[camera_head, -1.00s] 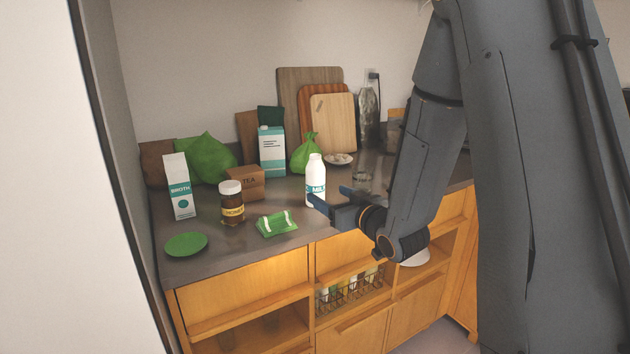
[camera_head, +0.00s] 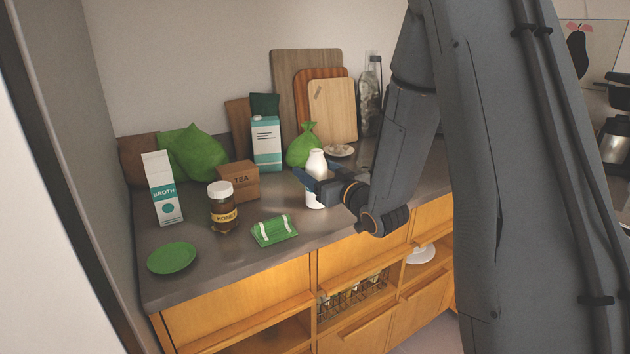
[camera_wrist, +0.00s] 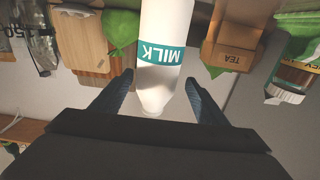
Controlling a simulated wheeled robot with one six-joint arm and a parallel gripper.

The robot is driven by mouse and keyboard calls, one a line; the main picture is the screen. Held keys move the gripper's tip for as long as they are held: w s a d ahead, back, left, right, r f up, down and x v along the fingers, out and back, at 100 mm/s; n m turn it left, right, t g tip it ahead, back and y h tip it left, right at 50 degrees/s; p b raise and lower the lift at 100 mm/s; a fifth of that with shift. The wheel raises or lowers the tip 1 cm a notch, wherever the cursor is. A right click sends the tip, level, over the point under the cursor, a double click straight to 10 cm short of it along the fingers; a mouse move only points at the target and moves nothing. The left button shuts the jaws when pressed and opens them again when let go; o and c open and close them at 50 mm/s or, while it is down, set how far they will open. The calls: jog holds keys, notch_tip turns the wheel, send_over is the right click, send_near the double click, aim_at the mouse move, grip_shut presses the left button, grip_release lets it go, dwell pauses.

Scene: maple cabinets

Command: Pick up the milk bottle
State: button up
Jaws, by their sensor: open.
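The white milk bottle (camera_head: 317,163) stands upright on the dark counter in the head view, partly hidden by my gripper. My gripper (camera_head: 314,182) is open, with its fingers at the height of the bottle's upper body. In the wrist view the bottle (camera_wrist: 163,75) appears upside down, its teal MILK label facing the camera. Its neck end lies between the two open fingers of my gripper (camera_wrist: 163,92), with a visible gap on each side.
Left of the bottle are a TEA box (camera_head: 239,181), a honey jar (camera_head: 222,208), a green packet (camera_head: 274,230), a broth carton (camera_head: 162,188) and a green plate (camera_head: 172,258). A green bag (camera_head: 303,147), a teal carton (camera_head: 266,145) and cutting boards (camera_head: 333,108) stand behind.

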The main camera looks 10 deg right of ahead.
jog(key=x, duration=0.1)
jog(key=p+x, duration=0.1)
jog(key=x, duration=0.3)
jog(key=shift+d, duration=0.25)
jog(key=shift+c, duration=0.5)
jog(key=shift+r, duration=0.1)
jog(key=c, duration=1.3)
jog(key=shift+c, duration=0.2)
